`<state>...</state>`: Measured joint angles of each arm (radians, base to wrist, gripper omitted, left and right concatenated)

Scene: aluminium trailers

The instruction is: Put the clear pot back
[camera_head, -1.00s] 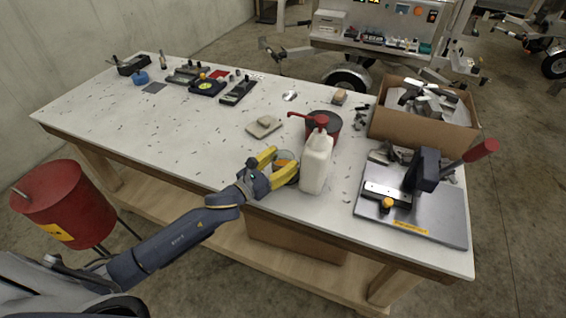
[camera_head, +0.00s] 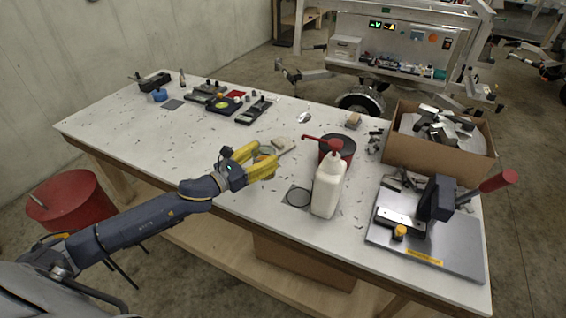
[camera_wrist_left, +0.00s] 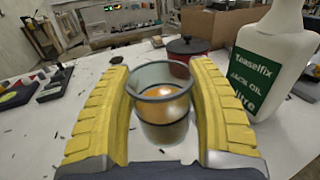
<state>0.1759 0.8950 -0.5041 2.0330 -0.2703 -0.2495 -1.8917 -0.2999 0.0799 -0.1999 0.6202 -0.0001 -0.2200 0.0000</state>
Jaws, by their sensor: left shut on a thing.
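The clear pot (camera_wrist_left: 163,105) has a grey rim and amber contents and stands upright between my left gripper's yellow fingers in the left wrist view. In the head view my left gripper (camera_head: 262,162) is shut on the pot (camera_head: 265,151), which is partly hidden by the fingers. It is over the table's middle, left of the white bottle; I cannot tell its height above the table. A dark square with a ring outline (camera_head: 297,197) lies bare on the table beside the bottle. My right gripper is not in view.
A cardboard box (camera_head: 432,160) and a metal plate tool (camera_head: 455,252) occupy the right. The left-front tabletop is mostly clear.

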